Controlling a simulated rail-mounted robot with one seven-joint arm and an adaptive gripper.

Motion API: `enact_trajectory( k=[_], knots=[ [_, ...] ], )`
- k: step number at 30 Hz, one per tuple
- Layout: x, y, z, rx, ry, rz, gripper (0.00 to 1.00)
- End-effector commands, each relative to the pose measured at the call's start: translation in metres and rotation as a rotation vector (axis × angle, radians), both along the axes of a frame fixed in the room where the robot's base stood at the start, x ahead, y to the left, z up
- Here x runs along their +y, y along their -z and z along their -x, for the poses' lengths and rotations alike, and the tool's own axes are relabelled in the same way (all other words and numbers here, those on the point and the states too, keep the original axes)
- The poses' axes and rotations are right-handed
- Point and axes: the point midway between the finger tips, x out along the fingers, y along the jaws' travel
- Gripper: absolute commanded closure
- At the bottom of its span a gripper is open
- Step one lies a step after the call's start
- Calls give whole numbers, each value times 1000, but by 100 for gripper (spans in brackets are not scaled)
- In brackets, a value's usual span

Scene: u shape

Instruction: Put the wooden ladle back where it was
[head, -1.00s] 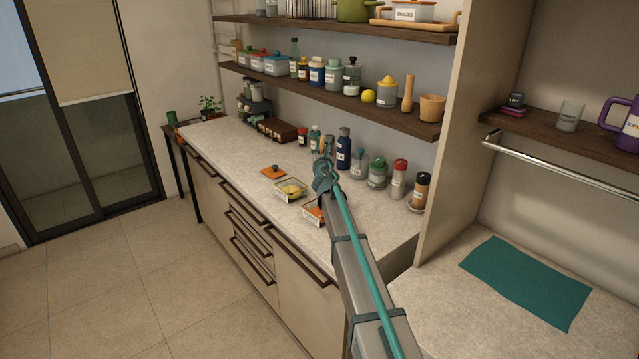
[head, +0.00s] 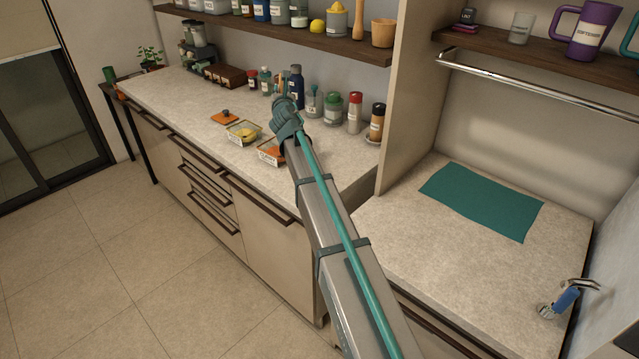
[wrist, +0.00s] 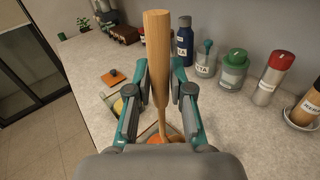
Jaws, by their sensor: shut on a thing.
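The wooden ladle (wrist: 158,45) shows in the wrist view as a pale wooden handle standing between my fingers. Its lower part runs down toward the container with orange contents (wrist: 155,138), and my gripper's body hides its lower end. My gripper (wrist: 160,82) is shut on the handle. In the head view my gripper (head: 287,112) is over the counter beside the orange-filled container (head: 268,151), and I cannot make out the ladle there. I cannot tell whether the ladle touches the container.
A container with yellow contents (head: 243,133) and an orange lid (head: 224,117) lie to the left. Behind stand a dark blue bottle (head: 297,87), a green-lidded jar (head: 332,108), a red-capped shaker (head: 355,112) and a wood-topped bottle (head: 376,122). A teal mat (head: 482,200) lies on the right counter.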

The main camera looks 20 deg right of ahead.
Motion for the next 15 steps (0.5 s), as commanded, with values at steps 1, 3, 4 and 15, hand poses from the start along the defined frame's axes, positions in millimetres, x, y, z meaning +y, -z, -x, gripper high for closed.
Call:
enact_trajectory(
  k=[1,3,4,15],
  knots=[
    [-5,7,26,-2,16,3,100],
    [-12,8,51,-2,41,11,100],
    [-15,8,63,-2,53,14,100],
    [-58,21,199,9,236,53,100]
  ],
)
